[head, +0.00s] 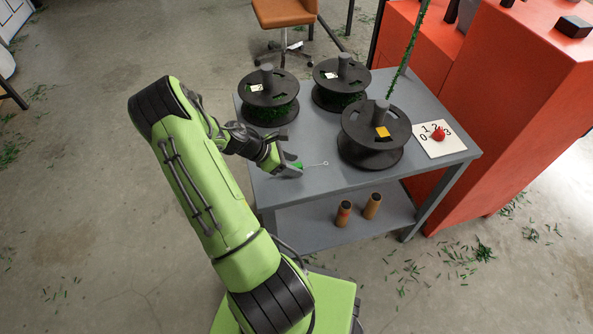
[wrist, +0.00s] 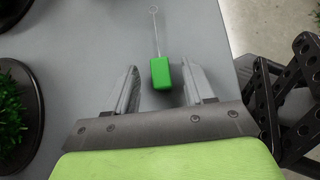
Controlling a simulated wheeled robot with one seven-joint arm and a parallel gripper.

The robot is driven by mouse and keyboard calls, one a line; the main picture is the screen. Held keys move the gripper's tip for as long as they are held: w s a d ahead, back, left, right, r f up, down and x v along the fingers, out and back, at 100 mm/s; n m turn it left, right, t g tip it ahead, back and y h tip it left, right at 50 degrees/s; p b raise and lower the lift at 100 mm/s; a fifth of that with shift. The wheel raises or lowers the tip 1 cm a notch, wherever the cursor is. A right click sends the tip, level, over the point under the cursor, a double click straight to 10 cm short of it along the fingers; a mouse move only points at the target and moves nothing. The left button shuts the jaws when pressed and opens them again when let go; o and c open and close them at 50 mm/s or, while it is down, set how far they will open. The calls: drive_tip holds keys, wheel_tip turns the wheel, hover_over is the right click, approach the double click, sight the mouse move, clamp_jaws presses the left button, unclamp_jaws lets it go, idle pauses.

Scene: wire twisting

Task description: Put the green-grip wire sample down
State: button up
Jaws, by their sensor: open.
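The green-grip wire sample (wrist: 161,72) lies on the grey table in the wrist view. Its green block sits between my fingers, and its thin wire with a looped end points away from my gripper. In the head view its green grip (head: 298,165) shows at my gripper's tip, with the wire running right over the tabletop. My gripper (wrist: 160,88) is open, with a gap on each side of the grip. In the head view my gripper (head: 290,168) is low at the table's left front.
Three black spools stand on the grey table (head: 300,188): back left (head: 268,108), back middle (head: 341,90) and front middle (head: 372,150). A numbered white card (head: 445,146) with a red object (head: 438,134) lies at right. Two brown cylinders (head: 372,206) stand on the lower shelf.

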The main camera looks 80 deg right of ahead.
drive_tip(key=shift+s+d+f, duration=0.1)
drive_tip(key=shift+s+f, duration=0.15)
drive_tip(key=shift+f, duration=0.05)
drive_tip(key=shift+r, duration=0.1)
clamp_jaws()
drive_tip(key=shift+r, duration=0.1)
